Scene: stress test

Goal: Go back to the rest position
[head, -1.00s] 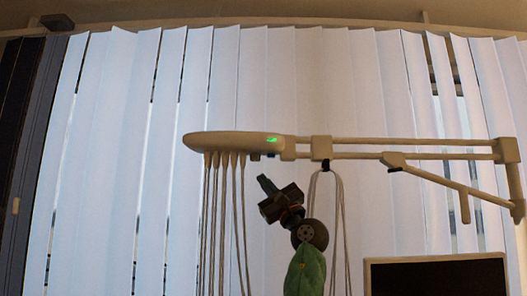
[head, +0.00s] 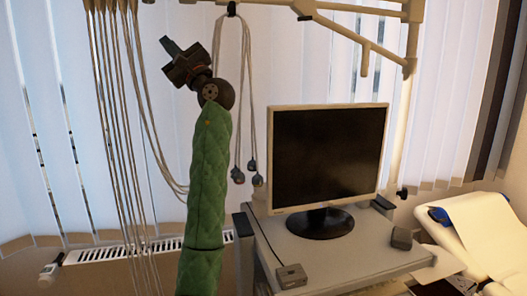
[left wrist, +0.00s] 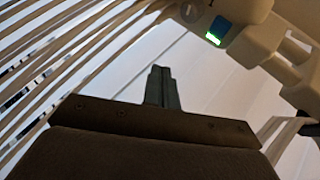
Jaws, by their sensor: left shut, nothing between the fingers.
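My left gripper (head: 168,43) shows in the head view at the upper left of centre, at the top of my raised, green-sleeved left arm. Its fingers point up and to the left. In the left wrist view the two fingers (left wrist: 161,85) are together, with nothing between them. The gripper is in the air in front of the window blinds, between hanging cables on both sides as the picture shows it. My right gripper is in neither view.
A monitor (head: 325,155) stands on a grey cart (head: 280,247) right of my arm. Cables (head: 112,120) hang from a beige overhead arm, whose head (left wrist: 240,30) looms in the left wrist view. A radiator (head: 105,254) lies low left, a padded couch (head: 485,235) at right.

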